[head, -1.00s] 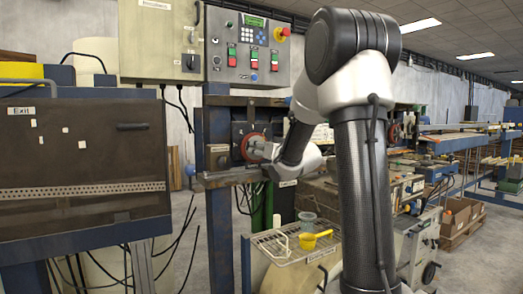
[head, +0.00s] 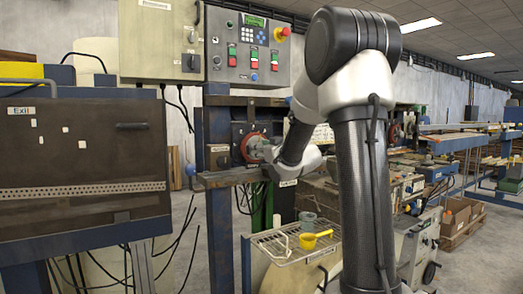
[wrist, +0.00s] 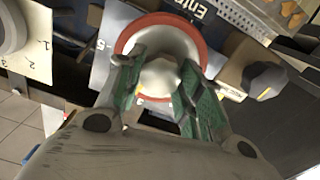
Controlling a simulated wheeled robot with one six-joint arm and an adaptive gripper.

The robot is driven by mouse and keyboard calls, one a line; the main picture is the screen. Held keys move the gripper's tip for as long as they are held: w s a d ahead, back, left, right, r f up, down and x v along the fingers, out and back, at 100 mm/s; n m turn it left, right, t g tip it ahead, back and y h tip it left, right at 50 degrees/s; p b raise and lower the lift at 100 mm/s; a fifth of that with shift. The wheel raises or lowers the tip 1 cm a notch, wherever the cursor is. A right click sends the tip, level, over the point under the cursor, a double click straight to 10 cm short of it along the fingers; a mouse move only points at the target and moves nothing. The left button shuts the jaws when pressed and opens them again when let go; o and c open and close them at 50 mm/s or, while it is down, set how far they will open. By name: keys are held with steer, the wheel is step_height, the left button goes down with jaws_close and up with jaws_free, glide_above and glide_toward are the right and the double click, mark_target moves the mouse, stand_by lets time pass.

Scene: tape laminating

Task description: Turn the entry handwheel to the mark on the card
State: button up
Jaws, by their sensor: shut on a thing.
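The entry handwheel (head: 250,142) has a red rim and sits on a dark plate on the blue machine frame. In the wrist view the handwheel (wrist: 203,48) shows a red rim around a pale hub. My gripper (wrist: 158,95) is shut on the handwheel's hub, with a green-padded finger on each side. In the head view my gripper (head: 262,151) is small and partly covers the wheel. A plate beside the wheel carries "Entr..." lettering and a "5".
A dark knob (wrist: 262,80) stands right of the wheel in the wrist view. A flat metal ledge (head: 232,176) runs below the wheel. A control panel (head: 248,52) with buttons is above. A wire rack (head: 285,243) holding a yellow scoop (head: 316,239) stands below.

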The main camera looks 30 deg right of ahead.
steer(key=n, duration=1.1)
steer(key=shift+f, duration=0.1)
steer(key=shift+a+n, duration=0.1)
steer(key=shift+n, duration=0.2)
stand_by(0.3)
steer(key=o, duration=1)
steer(key=shift+s, duration=0.15)
steer(key=s, duration=1.1)
steer(key=shift+s+d, duration=0.2)
steer(key=shift+s, duration=0.2)
